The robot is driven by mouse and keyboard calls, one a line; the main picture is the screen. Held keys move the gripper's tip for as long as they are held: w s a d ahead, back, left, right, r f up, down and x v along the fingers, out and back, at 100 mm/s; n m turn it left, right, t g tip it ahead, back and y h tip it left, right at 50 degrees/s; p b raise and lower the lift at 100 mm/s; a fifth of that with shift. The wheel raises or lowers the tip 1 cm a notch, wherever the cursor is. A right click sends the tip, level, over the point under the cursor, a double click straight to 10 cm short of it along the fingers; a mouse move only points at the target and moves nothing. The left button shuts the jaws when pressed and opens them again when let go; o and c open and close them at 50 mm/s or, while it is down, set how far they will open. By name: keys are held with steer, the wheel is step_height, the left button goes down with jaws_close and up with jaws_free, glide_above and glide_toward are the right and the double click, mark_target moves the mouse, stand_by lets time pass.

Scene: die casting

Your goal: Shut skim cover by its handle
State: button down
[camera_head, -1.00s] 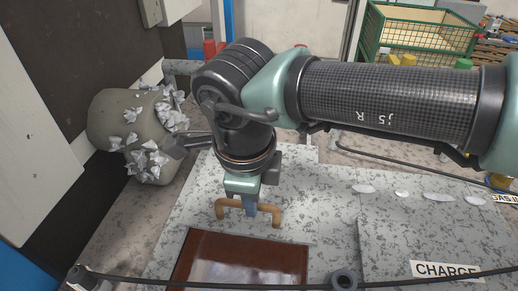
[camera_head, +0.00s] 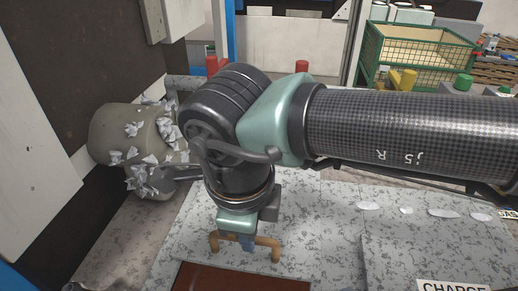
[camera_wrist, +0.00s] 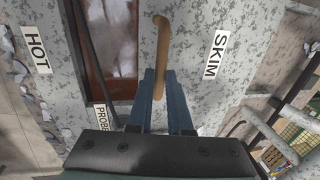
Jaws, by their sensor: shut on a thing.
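The handle (camera_head: 270,243) is a tan, wood-like bar on the grey speckled surface, just beyond the far edge of a glossy red-brown rectangle (camera_head: 225,280). In the wrist view the handle (camera_wrist: 162,30) stands between the red-brown area (camera_wrist: 108,55) and the SKIM label (camera_wrist: 215,54). My gripper (camera_head: 247,242) points down and is shut on the middle of the handle. Its blue fingers (camera_wrist: 160,78) show in the wrist view. The skim cover appears to be the grey speckled plate around the handle; its outline is not clear.
A rounded grey-brown vessel (camera_head: 110,135) with metallic flakes stands to the left of my arm. A raised grey speckled block with a CHARGE label (camera_head: 455,287) is at the right. HOT (camera_wrist: 37,53) and PROBE (camera_wrist: 105,117) labels show left of my gripper.

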steer(key=shift+s+f, duration=0.1)
steer(key=shift+s, duration=0.05)
steer(key=shift+s+a+b, duration=0.2)
steer(key=shift+s+b, duration=0.15)
steer(key=shift+s, duration=0.65)
steer(key=shift+s+a+b, duration=0.2)
steer(key=shift+s+b, duration=0.15)
steer(key=shift+s, duration=0.55)
steer(key=c, duration=0.8)
jaws_free()
steer(key=shift+c, duration=0.2)
steer(key=shift+w, duration=0.15)
